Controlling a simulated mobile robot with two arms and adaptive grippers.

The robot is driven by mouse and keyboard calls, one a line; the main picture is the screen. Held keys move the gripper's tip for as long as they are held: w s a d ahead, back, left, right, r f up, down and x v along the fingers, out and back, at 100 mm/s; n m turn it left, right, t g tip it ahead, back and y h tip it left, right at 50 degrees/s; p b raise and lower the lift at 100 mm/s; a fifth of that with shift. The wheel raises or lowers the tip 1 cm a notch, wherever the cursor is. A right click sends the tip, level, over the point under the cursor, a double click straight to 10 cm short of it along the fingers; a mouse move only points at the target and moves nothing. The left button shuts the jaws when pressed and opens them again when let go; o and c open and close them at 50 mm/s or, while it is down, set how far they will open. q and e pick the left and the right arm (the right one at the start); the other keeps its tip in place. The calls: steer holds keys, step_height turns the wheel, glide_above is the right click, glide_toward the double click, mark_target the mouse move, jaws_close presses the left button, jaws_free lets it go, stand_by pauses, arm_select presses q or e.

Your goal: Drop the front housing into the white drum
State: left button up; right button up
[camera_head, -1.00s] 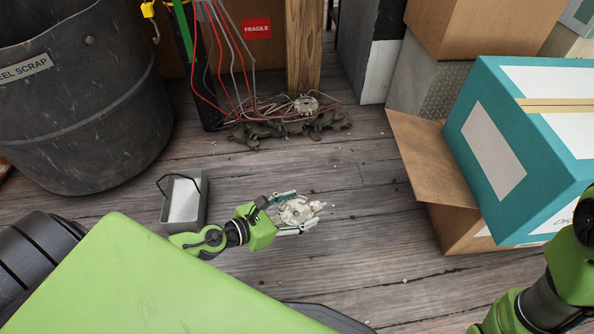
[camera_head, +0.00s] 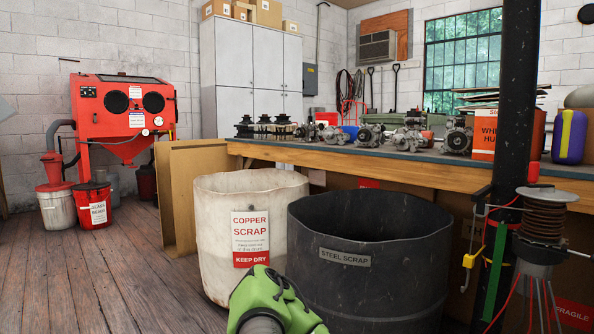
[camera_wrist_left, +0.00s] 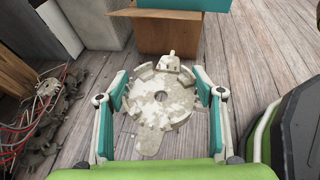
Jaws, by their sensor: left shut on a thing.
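The white drum (camera_head: 214,228) stands left of centre in the head view, with a "COPPER SCRAP, KEEP DRY" sign on its side. Its top is open, but its inside bottom is hidden. The housing and left gripper are outside the head view. My right gripper is in neither current view.
A black steel scrap drum (camera_head: 375,285) stands right of the white drum and close to it. A workbench (camera_head: 400,172) with several alternators is behind. In the wrist view, a cardboard box (camera_wrist_left: 165,35) and dark castings (camera_wrist_left: 40,120) with red wires are on the floor.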

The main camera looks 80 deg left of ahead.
arm_select(q)
steer(key=shift+s+d+r+h, duration=0.15)
steer(key=shift+d+r+h, duration=0.2)
steer(key=shift+r, duration=0.7)
steer(key=shift+s+a+r, duration=0.1)
steer(key=shift+a+r, duration=0.15)
steer(key=shift+r, duration=0.2)
step_height(320, 180, up, 9)
steer(key=s+m+g, duration=0.1)
steer(key=shift+s+a+f+m+h, duration=0.2)
steer(key=shift+a+m+h, duration=0.15)
steer(key=shift+a+m, duration=0.05)
